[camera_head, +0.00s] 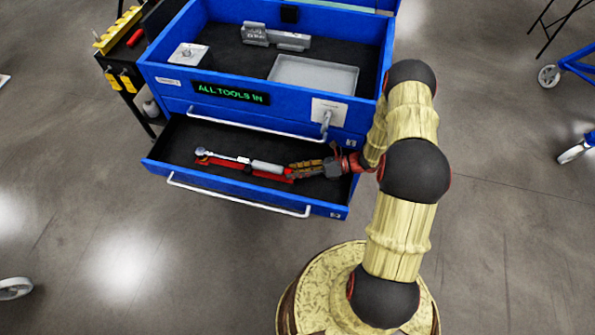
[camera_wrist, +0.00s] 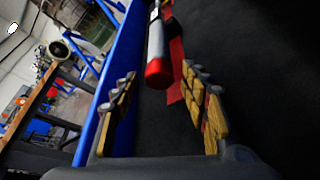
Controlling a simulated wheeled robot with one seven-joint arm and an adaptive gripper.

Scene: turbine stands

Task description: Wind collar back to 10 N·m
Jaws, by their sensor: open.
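A torque wrench (camera_head: 240,160) with a silver ratchet head and grey handle lies in a red holder (camera_head: 215,161) inside the open lower drawer (camera_head: 180,140) of a blue cabinet. In the wrist view the wrench handle (camera_wrist: 157,50) ends in a red cap, ahead of my fingers and between their lines. My gripper (camera_head: 296,167) reaches into the drawer from the right, close to the handle end. In the wrist view my gripper (camera_wrist: 160,95) is open and empty, its fingers on either side below the cap. The collar and its scale cannot be made out.
The cabinet top (camera_head: 225,50) holds a grey tray (camera_head: 314,75), a metal block and a square plate. A sign (camera_head: 230,92) reads "ALL TOOLS IN". The drawer's front wall and white handle (camera_head: 240,196) lie close to my gripper. Open floor lies in front.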

